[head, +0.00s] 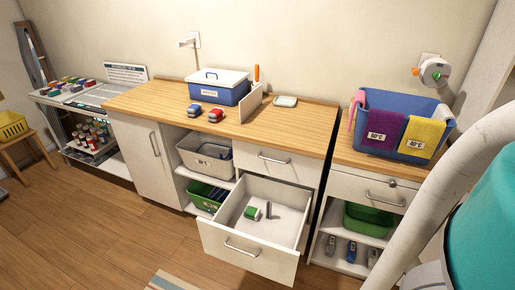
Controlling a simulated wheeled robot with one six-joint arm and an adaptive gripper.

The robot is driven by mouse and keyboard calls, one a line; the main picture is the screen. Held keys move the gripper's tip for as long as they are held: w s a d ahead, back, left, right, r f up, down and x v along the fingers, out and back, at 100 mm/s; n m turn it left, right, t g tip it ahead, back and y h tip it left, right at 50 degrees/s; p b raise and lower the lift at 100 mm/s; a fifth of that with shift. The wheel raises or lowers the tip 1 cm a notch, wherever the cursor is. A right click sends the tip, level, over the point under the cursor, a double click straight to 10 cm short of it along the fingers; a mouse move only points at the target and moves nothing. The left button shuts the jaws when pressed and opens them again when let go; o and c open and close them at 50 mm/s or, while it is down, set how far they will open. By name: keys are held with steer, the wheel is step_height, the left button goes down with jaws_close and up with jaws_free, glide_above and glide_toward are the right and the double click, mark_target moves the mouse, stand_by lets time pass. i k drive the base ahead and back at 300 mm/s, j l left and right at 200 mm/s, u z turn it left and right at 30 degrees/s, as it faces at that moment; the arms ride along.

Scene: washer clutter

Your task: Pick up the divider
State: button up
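A thin pale upright panel (250,105) stands on the wooden worktop, against the right side of the blue lidded box (217,90); it looks like the divider. An orange-handled tool (256,74) rises just behind it. A small dark upright piece (268,211) stands in the open drawer (239,229), beside a green and white block (251,212); I cannot tell whether it is also a divider. My gripper is outside the picture. Only a pale curved part and a teal part, likely mine, show at the right.
Two small red and blue objects (215,115) lie left of the panel, and a small pale dish (285,101) lies right of it. The open drawer juts out below the worktop. A blue basket with towels (414,107) stands at the right.

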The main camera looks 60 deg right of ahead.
mark_target(250, 102)
steer(key=z, duration=1.55)
steer(key=j+z, duration=0.4)
steer(key=k+j+z, duration=0.1)
steer(key=j+z, duration=0.25)
steer(key=j, duration=0.15)
steer(key=k+j, duration=0.1)
steer(key=j, duration=0.3)
steer(key=k+j+z, duration=0.15)
steer(key=j, duration=0.6)
steer(key=k+j+z, duration=0.1)
steer(key=j, duration=0.25)
steer(key=k+j, duration=0.2)
steer(key=j, duration=0.2)
steer(key=k+j+z, duration=0.15)
steer(key=j, duration=0.2)
steer(key=k+j, duration=0.15)
steer(key=j, duration=0.2)
